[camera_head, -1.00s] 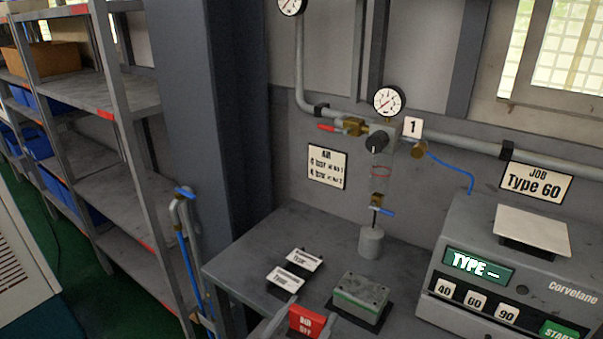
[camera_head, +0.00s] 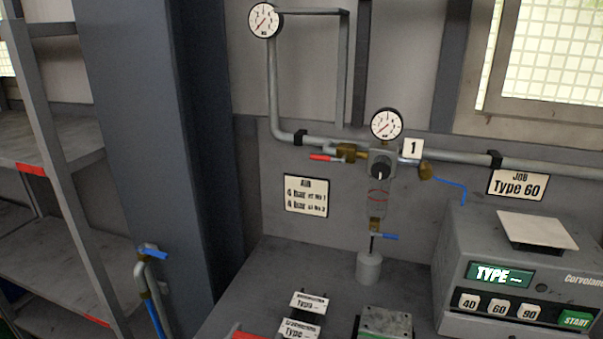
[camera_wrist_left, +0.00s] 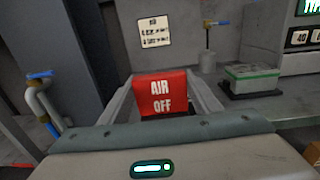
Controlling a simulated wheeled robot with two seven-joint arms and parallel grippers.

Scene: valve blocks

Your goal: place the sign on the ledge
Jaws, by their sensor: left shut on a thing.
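My left gripper (camera_wrist_left: 162,95) is shut on the red sign, which reads AIR OFF. In the left wrist view, the sign (camera_wrist_left: 162,90) stands between the two grey fingers with its lettering towards the camera. In the head view only a red sliver of the sign (camera_head: 246,335) shows at the bottom edge, left of the small type plates; the fingers are mostly cut off there. I cannot tell for certain which surface is the ledge. My right gripper is not in view.
A regulator (camera_head: 380,165) with a gauge (camera_head: 387,124), red lever (camera_head: 326,157) and blue lever (camera_head: 386,237) stands over the bench (camera_head: 290,270). The tester box (camera_head: 515,285) is at right. A valve block (camera_head: 386,323) and two type plates (camera_head: 305,303) sit in front. A dark column (camera_head: 140,130) stands left.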

